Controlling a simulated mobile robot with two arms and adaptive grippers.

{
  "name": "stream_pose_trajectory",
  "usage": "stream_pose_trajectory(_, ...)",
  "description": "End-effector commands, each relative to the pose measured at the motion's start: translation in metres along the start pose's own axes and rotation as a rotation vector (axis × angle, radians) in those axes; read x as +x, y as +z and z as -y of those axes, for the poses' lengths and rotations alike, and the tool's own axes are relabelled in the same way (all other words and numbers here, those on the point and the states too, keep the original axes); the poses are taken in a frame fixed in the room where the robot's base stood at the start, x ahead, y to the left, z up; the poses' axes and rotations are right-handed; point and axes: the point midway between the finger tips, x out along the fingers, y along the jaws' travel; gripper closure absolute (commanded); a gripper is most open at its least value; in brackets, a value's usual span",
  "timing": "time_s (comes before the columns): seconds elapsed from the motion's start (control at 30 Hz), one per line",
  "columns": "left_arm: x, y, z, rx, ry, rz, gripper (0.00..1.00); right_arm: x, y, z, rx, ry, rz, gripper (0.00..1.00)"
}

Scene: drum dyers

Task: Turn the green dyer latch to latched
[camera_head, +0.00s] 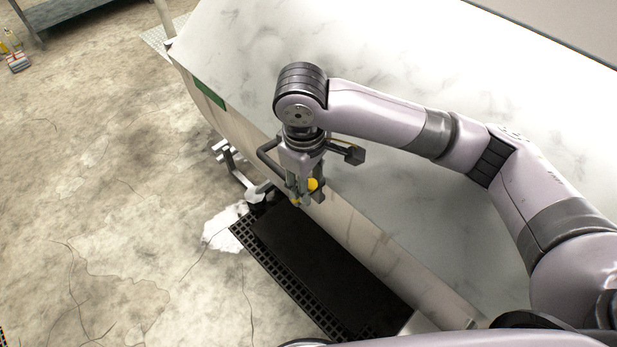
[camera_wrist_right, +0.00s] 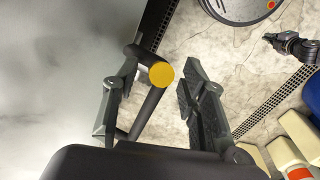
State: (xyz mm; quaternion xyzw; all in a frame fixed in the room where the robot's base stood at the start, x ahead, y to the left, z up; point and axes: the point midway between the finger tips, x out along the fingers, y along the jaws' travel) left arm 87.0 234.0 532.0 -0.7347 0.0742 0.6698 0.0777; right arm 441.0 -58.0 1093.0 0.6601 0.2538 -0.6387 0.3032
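The dyer (camera_head: 390,110) is a large pale casing with a green plate (camera_head: 209,93) on its left side. A latch handle with a round yellow end (camera_head: 313,184) shows at my right gripper (camera_head: 300,196), low on the dyer's front. In the right wrist view, the black handle and its yellow end (camera_wrist_right: 162,74) lie between the two spread fingers of my right gripper (camera_wrist_right: 155,100), closer to the left finger. A gap shows between the handle and the right finger. The latch's base is mostly hidden by the gripper.
A black mat on a grating (camera_head: 325,270) lies along the dyer's foot. A metal bracket (camera_head: 236,170) sticks out left of the gripper. A white patch (camera_head: 224,226) lies on the floor. A grey bench (camera_head: 62,14) stands far left.

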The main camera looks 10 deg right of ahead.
Motion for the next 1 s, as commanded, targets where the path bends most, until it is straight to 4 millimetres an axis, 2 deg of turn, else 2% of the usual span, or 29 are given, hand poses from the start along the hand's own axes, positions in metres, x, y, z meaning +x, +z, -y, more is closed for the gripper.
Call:
stream_pose_trajectory(0.07,0.0001,-0.0001,0.0002,0.000,0.000,0.000,1.00,-0.0001,0.0000,0.0000,0.000,0.000,0.000,0.61)
stream_pose_trajectory(0.63,0.0001,0.0001,0.0005,0.000,-0.001,0.000,1.00,-0.0006,-0.0001,-0.0001,0.001,0.000,0.000,0.99)
stream_pose_trajectory(1.0,0.0000,0.0003,0.0008,0.000,-0.001,0.000,1.00,-0.0008,-0.0003,-0.0001,0.001,0.000,-0.001,1.00)
